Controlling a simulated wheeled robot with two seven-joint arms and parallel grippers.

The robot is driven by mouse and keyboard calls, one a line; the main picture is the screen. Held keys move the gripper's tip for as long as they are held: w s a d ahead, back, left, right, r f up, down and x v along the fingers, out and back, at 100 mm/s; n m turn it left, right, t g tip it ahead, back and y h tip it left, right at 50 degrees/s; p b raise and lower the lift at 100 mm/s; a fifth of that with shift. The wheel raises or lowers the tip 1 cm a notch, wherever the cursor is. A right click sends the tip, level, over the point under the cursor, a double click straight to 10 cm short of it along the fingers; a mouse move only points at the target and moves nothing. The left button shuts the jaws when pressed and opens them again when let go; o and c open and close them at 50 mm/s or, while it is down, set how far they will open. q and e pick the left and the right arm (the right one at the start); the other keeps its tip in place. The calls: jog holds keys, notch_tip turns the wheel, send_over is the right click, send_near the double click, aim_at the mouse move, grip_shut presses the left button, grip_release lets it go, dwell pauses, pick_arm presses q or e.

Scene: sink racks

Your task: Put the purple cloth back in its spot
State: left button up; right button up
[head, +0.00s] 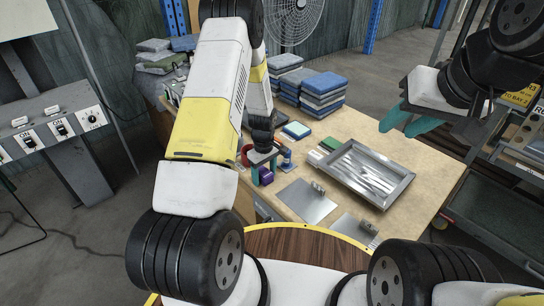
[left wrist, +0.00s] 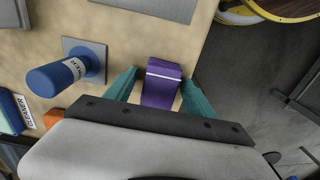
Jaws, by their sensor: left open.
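The purple cloth (left wrist: 161,85), a small folded bundle with a white stripe, lies at the table's edge in the left wrist view. It also shows as a small purple patch in the head view (head: 266,176). My left gripper (left wrist: 165,88) is open, with one teal finger on each side of the cloth and gaps visible, so it does not grip it. The cloth's near end is hidden by the gripper body. My right gripper (head: 402,129) is raised at the right, its teal fingers apart and empty. I cannot tell which place is the cloth's spot.
A blue labelled bottle (left wrist: 60,76) stands close beside the left gripper. Stacks of folded blue and grey cloths (head: 322,92) are at the back of the table. A metal tray (head: 372,172) and a flat metal plate (head: 305,201) lie to the right.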

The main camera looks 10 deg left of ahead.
pick_arm(q)
notch_tip(320, 180, up, 12)
notch_tip(320, 180, up, 10)
jog(key=m+t, duration=0.1)
jog(key=m, duration=0.1)
send_over(264, 172)
jog(key=s, duration=0.2)
jog(key=s+d+r+m+t+h, duration=0.2)
jog(key=s+r+m+t, duration=0.3)
jog(key=s+r, duration=1.5)
jog(key=shift+s+d+r+m, duration=0.15)
jog(key=shift+s+m, duration=0.95)
jog(key=shift+m, duration=0.9)
